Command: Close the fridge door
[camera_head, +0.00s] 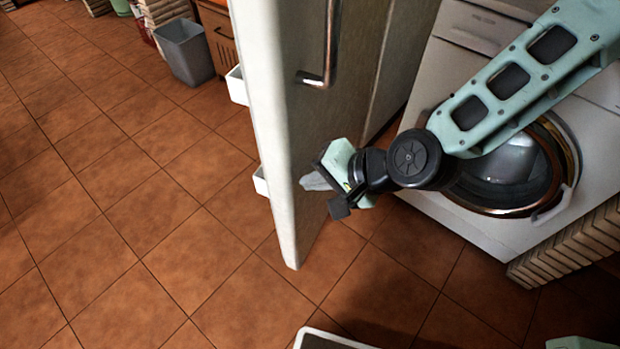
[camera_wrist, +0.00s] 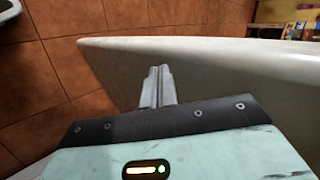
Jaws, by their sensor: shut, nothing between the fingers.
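The fridge door (camera_head: 262,90) stands open, with its free edge toward me and white shelf bins (camera_head: 238,85) showing on its left, inner side. Its metal handle (camera_head: 325,45) is on the right, outer face. My gripper (camera_head: 314,183) is on the outer-face side, low down and well below the handle, close to the free edge. Its fingers point left toward the door. In the wrist view the shut fingers (camera_wrist: 158,78) are together and empty, with the pale door panel (camera_wrist: 235,80) beside and beyond them. I cannot tell whether the fingertips touch the door.
A white front-loading washing machine (camera_head: 500,150) stands to the right, behind my arm. A grey bin (camera_head: 188,52) stands at the upper left by a wooden cabinet. The tiled floor (camera_head: 130,200) left of the door is clear. A brick counter base (camera_head: 575,245) is at the lower right.

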